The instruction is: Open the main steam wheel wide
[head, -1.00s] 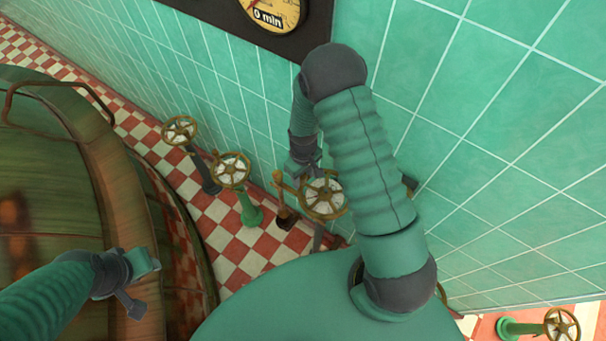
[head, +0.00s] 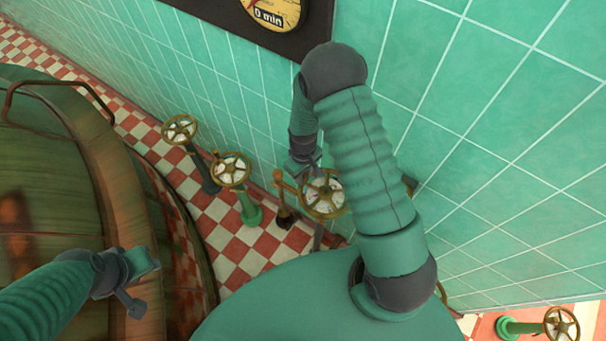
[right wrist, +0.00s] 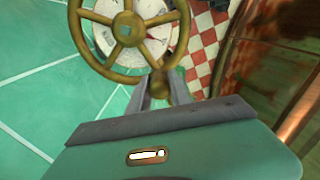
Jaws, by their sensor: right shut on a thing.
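A brass spoked wheel (head: 323,196) with a pale dial face behind its spokes stands by the tiled wall, partly behind my right arm. In the right wrist view the wheel (right wrist: 124,28) fills the top. My right gripper (right wrist: 159,88) is shut on a brass knob (right wrist: 158,86) at the wheel's rim. In the head view this gripper (head: 314,169) is at the wheel's upper edge and its grip is hard to see. My left gripper (head: 146,283) is at the lower left, in front of the copper kettle, its fingers apart and empty. No label on the wheel is readable.
Two similar wheels (head: 231,170) (head: 180,130) stand to the left, another wheel (head: 561,326) at the lower right. A brown-handled lever (head: 284,203) is close beside the gripped wheel. The copper kettle (head: 60,160) fills the left. A gauge (head: 275,10) hangs above.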

